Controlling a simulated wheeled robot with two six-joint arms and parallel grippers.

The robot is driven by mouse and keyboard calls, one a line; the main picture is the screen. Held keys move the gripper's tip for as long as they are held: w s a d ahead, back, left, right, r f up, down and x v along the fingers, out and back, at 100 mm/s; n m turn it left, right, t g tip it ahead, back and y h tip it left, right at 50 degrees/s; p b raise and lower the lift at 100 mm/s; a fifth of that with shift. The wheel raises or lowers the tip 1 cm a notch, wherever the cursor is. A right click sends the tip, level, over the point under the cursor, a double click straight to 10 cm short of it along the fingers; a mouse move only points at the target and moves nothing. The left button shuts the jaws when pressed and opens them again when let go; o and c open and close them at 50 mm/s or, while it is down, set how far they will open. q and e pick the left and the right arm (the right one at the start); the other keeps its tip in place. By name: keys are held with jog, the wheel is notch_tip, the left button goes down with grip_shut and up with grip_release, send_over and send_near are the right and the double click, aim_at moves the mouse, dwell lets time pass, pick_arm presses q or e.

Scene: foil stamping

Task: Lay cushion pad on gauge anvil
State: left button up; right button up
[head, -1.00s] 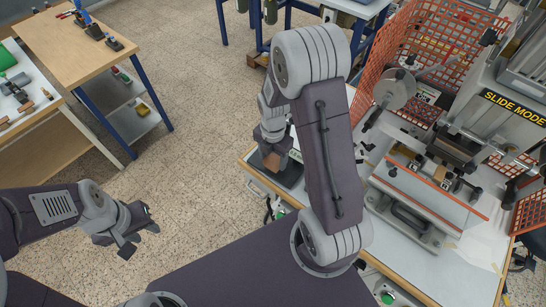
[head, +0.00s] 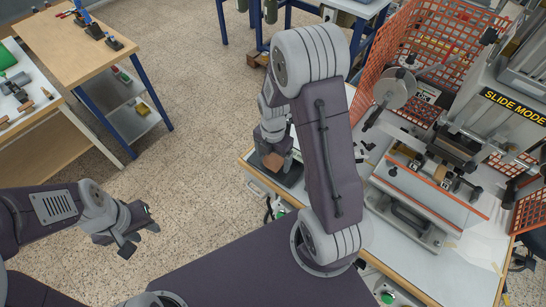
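My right gripper (head: 271,143) points down at the left end of the machine table, partly hidden by my own arm. A small brown pad (head: 272,161), which looks like the cushion pad, is right under its fingertips. A dark flat base (head: 290,179), likely the gauge's, lies below the pad. The anvil itself cannot be made out, and I cannot tell whether the pad touches it or whether the fingers grip the pad. My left gripper (head: 138,239) is open and empty over the floor at the left.
The foil stamping press (head: 455,150) with an orange mesh guard (head: 380,80) stands on the right of the white-topped table (head: 400,255). A wooden bench (head: 75,50) and another table with small tools are at the left. The floor between is clear.

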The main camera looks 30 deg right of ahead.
notch_tip(320, 180, up, 9)
jog(key=b, duration=0.1)
dwell(0.4)
